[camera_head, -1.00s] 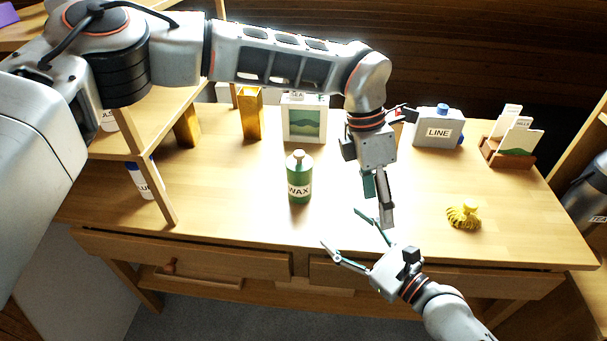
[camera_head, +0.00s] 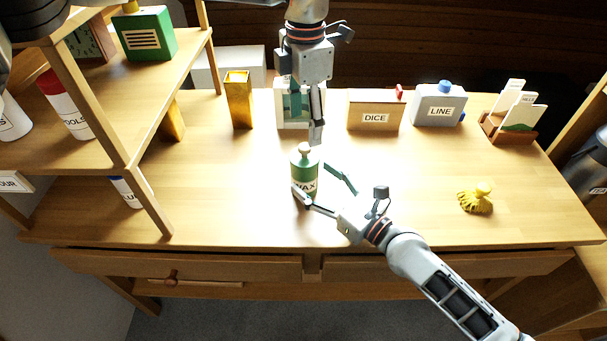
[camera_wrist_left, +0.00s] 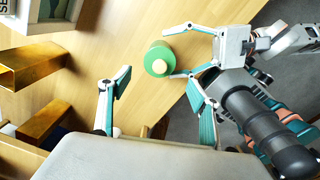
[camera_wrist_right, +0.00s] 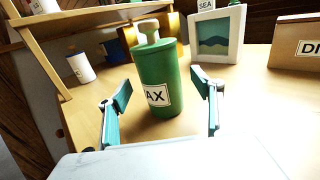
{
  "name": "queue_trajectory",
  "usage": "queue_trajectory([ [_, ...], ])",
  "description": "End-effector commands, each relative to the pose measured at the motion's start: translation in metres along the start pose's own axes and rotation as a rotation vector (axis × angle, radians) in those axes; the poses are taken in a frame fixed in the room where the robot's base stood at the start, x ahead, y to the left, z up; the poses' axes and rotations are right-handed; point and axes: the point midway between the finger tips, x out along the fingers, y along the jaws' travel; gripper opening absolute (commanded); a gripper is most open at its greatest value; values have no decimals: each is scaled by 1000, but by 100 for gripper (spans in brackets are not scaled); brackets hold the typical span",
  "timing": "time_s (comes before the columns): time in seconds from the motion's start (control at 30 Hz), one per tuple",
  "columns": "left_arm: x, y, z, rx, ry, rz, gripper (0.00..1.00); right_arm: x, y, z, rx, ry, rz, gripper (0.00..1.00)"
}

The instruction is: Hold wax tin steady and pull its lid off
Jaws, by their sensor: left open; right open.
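The green wax tin (camera_head: 305,174), labelled WAX, stands upright on the desk. My left gripper (camera_head: 306,126) is open above and just behind the tin, pointing down. In the left wrist view the tin's lid (camera_wrist_left: 158,67) shows from above, with my right gripper reaching toward it.
Behind stand a gold box (camera_head: 239,100), a framed picture (camera_head: 284,110), a DICE box (camera_head: 375,112) and a LINE canister (camera_head: 438,106). A yellow bundle (camera_head: 476,199) lies at the right. A wooden shelf (camera_head: 150,195) stands at the left. The desk between tin and bundle is clear.

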Motion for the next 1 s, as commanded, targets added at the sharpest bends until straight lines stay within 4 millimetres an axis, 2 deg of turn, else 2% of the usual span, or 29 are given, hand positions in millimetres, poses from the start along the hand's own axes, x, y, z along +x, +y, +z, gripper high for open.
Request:
queue_trajectory([
  [0.1,0,0,0,0,0,-1,62,19,0,1,-1,-1,1,66],
  [0.3,0,0,0,0,-1,-1,62,37,0,0,-1,1,1,66],
  [0.67,0,0,0,1,-1,-1,62,42,0,0,-1,1,1,66],
  [0.77,0,0,0,1,-1,-1,62,42,0,0,-1,1,1,43],
  [0.9,0,0,0,1,-1,-1,62,42,0,0,-2,1,1,7],
  [0.93,0,0,0,1,-1,-1,57,42,0,0,-2,1,1,6],
  [1.0,0,0,0,-3,0,0,40,42,0,0,-2,1,1,6],
])
